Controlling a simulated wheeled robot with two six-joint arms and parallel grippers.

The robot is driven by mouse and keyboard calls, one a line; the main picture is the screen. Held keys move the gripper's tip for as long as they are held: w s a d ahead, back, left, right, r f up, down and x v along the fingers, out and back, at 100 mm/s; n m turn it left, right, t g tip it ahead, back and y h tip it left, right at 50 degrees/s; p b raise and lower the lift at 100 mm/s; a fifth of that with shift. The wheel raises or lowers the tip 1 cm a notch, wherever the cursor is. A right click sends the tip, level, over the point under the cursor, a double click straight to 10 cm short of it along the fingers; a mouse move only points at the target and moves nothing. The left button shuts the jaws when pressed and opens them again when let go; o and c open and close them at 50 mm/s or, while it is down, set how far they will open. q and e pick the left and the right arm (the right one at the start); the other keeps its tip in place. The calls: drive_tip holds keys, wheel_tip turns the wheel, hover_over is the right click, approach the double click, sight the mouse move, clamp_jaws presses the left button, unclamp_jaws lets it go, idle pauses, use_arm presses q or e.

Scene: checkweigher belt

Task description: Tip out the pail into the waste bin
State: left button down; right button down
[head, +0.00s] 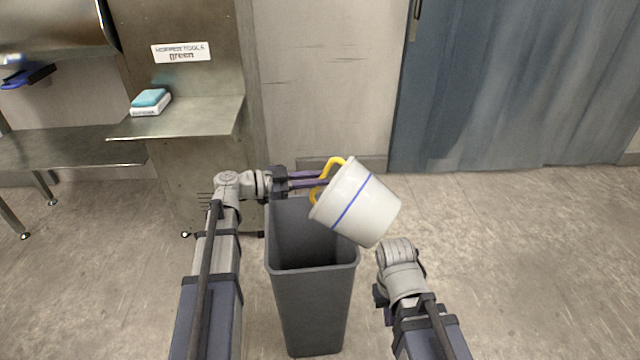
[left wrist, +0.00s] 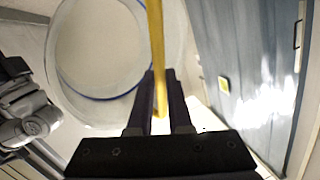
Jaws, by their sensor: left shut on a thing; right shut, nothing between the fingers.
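The white pail (head: 365,208) with a blue stripe and a yellow handle (head: 328,168) is held tilted in the air over the right side of the grey waste bin (head: 312,300). My left gripper (head: 322,181) is shut on the yellow handle, which also shows between the fingers in the left wrist view (left wrist: 157,50). The pail (left wrist: 105,50) fills the upper left there. I cannot make out any contents in the pail or bin. My right gripper (head: 387,314) is shut and empty, low at the bin's right, partly hidden.
A steel table (head: 70,148) stands farther left. A blue curtain-like panel (head: 510,80) is at the back right. Floor on the right is clear.

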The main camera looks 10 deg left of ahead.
use_arm(q)
drive_tip(key=a+f+n+t+h+b, duration=0.1)
drive_tip(key=a+f+n+h+b, duration=0.1)
drive_tip(key=f+b, duration=0.3)
drive_tip(key=shift+w+a+f+b, duration=0.25)
drive_tip(key=shift+w+a+b, duration=0.25)
drive_tip(key=shift+b, duration=1.8)
drive_tip(key=shift+s, duration=0.1)
drive_tip(key=shift+r, duration=0.1)
